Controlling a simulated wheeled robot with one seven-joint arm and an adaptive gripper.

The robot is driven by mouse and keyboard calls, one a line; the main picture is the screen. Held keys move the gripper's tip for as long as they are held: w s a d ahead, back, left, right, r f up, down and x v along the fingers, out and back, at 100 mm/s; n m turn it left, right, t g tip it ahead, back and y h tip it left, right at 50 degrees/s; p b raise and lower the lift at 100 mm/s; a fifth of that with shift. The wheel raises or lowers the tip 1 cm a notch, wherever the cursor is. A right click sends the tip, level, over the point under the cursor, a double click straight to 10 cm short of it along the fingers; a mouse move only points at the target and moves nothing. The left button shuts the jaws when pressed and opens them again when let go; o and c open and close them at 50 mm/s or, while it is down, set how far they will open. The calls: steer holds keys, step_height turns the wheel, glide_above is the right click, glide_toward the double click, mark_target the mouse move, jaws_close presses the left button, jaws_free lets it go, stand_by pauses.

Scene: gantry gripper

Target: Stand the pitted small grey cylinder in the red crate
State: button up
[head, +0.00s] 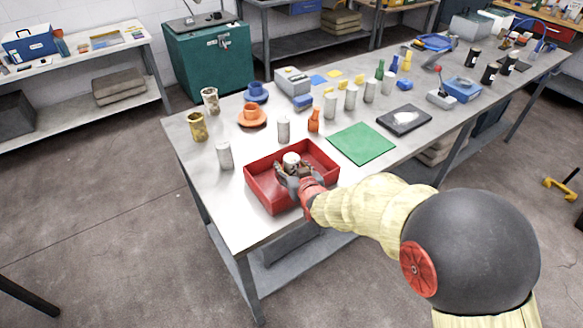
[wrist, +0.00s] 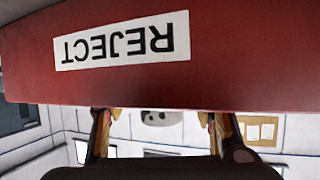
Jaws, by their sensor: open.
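The red crate (head: 262,190) stands near the front left of the table; its outer wall with an upside-down REJECT label fills the top of the wrist view (wrist: 220,80). My gripper (head: 293,168) reaches over the crate's near wall. In the wrist view its fingers (wrist: 160,128) are apart. A pale grey cylinder (head: 291,159) shows inside the crate at the fingers and looks upright. Its dark-pitted end (wrist: 160,118) shows between the fingers beyond the crate rim, with gaps on both sides. Its base is hidden, so I cannot tell whether it rests on the crate floor.
Grey cylinders (head: 283,130) and (head: 225,156) stand near the crate, with several more behind. The table's front left corner is clear.

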steer(key=shift+s+r+p, duration=0.2)
steer(key=shift+r+p, duration=0.1)
steer(key=shift+r, duration=0.05)
steer(key=p+v, duration=0.2)
steer(key=v, duration=0.9)
steer(key=shift+s+d+p, duration=0.15)
steer(key=shift+s+p, duration=0.1)
steer(key=shift+p, duration=0.05)
steer(key=shift+d+r, duration=0.1)
steer(key=shift+r, duration=0.05)
steer(key=s+d+r+m+g+h, duration=0.3)
steer(key=s+d+r+g, duration=0.2)
steer(key=s+d+r, duration=0.75)
steer(key=s+d+g+h, duration=0.1)
steer(key=s+d+g, duration=0.1)
steer(key=s, duration=1.2)
steer(key=shift+d, duration=0.6)
steer(key=shift+r, duration=0.1)
